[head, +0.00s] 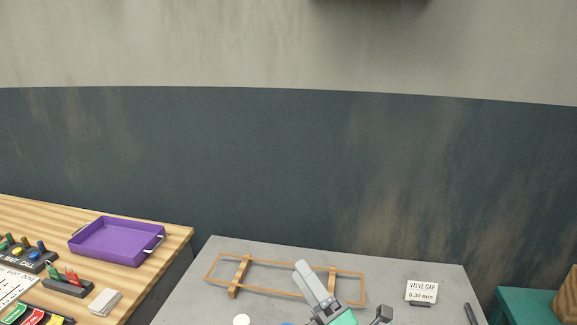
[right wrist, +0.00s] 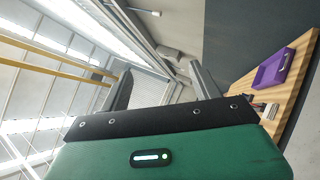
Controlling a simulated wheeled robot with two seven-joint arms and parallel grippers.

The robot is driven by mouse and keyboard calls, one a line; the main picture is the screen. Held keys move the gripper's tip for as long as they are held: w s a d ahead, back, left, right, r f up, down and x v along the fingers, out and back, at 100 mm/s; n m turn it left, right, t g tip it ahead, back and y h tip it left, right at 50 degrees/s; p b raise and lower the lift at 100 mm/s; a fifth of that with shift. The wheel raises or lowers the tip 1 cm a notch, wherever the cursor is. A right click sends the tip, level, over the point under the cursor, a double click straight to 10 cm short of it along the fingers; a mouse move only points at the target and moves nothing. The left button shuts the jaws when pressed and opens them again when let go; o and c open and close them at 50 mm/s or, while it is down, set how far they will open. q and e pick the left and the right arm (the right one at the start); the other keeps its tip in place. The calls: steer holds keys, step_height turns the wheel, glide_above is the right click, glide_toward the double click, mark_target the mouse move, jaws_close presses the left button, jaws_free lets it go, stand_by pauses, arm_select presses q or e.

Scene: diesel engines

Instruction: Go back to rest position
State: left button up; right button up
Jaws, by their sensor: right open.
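My right gripper (head: 335,297) is at the bottom middle of the head view, in front of the wooden frame on the grey table. Its pale finger and part of its green body show; the rest is cut off by the lower edge. In the right wrist view its two fingers (right wrist: 160,75) stand wide apart with nothing between them, and the background there is wall, ceiling and windows. My left gripper is not in view.
The grey table (head: 200,285) bears a wooden frame (head: 290,292), a "VALVE CAP 0.30 mm" card (head: 421,291) and a dark rod (head: 471,314). At left, a wooden bench (head: 40,212) holds a purple tray (head: 117,241). A teal surface (head: 520,305) stands at right.

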steer(key=s+d+f+m+g+h, duration=0.3)
steer(key=d+f+m+g+h, duration=0.1)
steer(key=d+f+m+h, duration=1.4)
steer(key=s+d+f+m+g+y, duration=0.1)
steer(key=s+f+m+g+y, duration=0.1)
steer(key=s+f+m+g, duration=0.6)
steer(key=s+d+f+m+g+y, duration=0.1)
steer(key=s+f+g, duration=0.25)
steer(key=s, duration=0.85)
step_height(320, 180, down, 37)
steer(key=b, duration=0.5)
steer(key=s+d+f+g+b, duration=0.1)
steer(key=s+f+b, duration=0.1)
steer(key=s+f, duration=0.8)
steer(key=s+d+f+g+b, duration=0.1)
steer(key=s+d+f+b, duration=0.1)
steer(key=s+f, duration=0.7)
step_height(320, 180, down, 6)
steer(key=shift+s+d+r+b, duration=0.15)
steer(key=shift+s+r+b, duration=0.05)
steer(key=shift+s+b, duration=0.25)
